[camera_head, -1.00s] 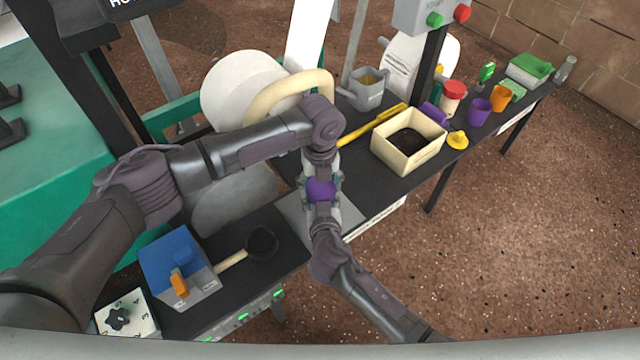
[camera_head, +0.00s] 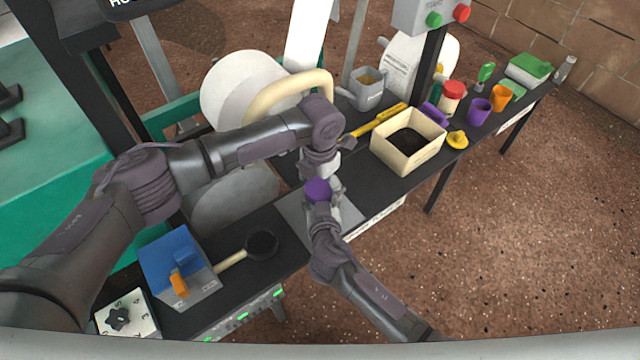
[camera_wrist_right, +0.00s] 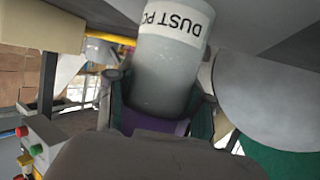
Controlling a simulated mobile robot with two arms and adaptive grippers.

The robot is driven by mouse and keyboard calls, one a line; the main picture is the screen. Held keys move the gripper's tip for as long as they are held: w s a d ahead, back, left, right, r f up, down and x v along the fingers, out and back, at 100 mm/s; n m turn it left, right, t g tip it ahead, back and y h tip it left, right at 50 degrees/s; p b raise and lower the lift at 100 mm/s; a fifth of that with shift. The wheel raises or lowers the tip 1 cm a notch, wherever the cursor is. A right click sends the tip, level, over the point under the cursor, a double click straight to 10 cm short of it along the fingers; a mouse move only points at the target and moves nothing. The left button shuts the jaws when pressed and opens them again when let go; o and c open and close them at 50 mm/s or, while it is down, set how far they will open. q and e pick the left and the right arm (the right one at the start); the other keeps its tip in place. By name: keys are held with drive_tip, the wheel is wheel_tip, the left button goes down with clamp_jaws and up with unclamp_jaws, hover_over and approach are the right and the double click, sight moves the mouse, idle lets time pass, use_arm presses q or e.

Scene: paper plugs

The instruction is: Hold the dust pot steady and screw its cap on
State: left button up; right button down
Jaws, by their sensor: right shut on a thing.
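The purple cap (camera_head: 318,189) sits at the top end of the dust pot, above the grey plate on the bench. In the right wrist view the grey dust pot (camera_wrist_right: 168,75) has a white label in upside-down lettering, with purple (camera_wrist_right: 165,127) at the end near my palm. My right gripper (camera_head: 325,203) is shut on the pot near its capped end; dark green fingers flank it. From above, I cannot tell how tightly the cap is seated. My left gripper (camera_head: 322,167) is just behind the cap and looks apart from it; its fingertips are not clear.
A blue-topped box (camera_head: 175,262) and black-headed mallet (camera_head: 261,244) lie left. Curved cream pipework (camera_head: 268,100) rises behind.

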use_arm(q)
drive_tip(key=shift+r, duration=2.25)
